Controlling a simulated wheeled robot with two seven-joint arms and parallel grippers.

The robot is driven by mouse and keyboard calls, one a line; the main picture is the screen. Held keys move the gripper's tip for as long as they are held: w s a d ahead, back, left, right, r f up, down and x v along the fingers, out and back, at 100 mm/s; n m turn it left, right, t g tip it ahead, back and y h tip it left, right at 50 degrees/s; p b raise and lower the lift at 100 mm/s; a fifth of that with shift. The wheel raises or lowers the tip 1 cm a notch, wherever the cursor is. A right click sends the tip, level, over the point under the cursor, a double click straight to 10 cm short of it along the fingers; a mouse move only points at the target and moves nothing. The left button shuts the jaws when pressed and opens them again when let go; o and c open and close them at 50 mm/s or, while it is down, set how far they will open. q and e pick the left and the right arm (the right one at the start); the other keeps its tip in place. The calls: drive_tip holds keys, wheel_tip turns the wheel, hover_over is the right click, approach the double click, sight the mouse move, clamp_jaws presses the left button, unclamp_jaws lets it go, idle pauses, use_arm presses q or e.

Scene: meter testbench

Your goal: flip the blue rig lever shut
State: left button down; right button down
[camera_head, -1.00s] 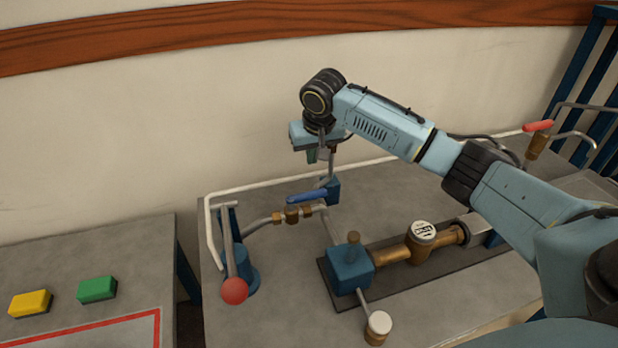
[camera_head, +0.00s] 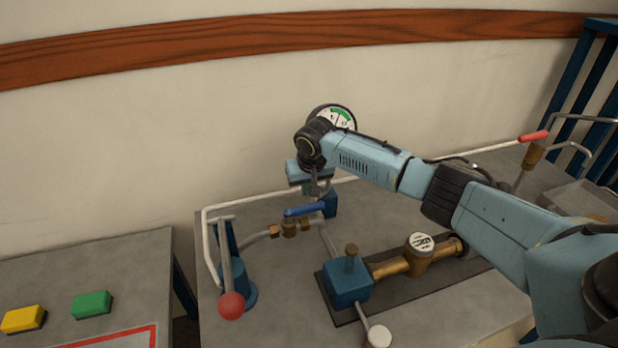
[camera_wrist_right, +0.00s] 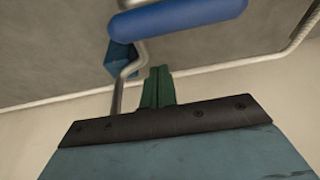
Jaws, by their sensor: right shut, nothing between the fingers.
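The blue rig lever (camera_head: 304,210) is a rounded handle on a brass valve (camera_head: 289,228) in the pipe at the back of the bench. It lies nearly level, roughly along the pipe. My right gripper (camera_head: 314,190) points down just behind and above the lever, with its fingers shut and empty. In the right wrist view the lever (camera_wrist_right: 178,18) crosses the top, with the green fingers (camera_wrist_right: 158,75) together below it. A gap shows between fingertips and lever there. My left gripper is out of view.
A red-knobbed lever (camera_head: 231,305) stands at the left of the bench. A blue block (camera_head: 346,281) and brass meter (camera_head: 420,243) sit in front. A dial gauge (camera_head: 341,116) shows behind my wrist. A red-handled valve (camera_head: 534,136) is at the right.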

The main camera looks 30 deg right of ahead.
sight(304, 212)
drive_tip(key=shift+s+a+p, duration=0.25)
drive_tip(key=shift+s+p, duration=0.2)
drive_tip(key=shift+s, duration=0.5)
drive_tip(key=shift+s+a+p, duration=0.2)
drive_tip(key=shift+s+p, duration=0.2)
drive_tip(key=shift+s, duration=0.5)
drive_tip(key=shift+f, duration=0.1)
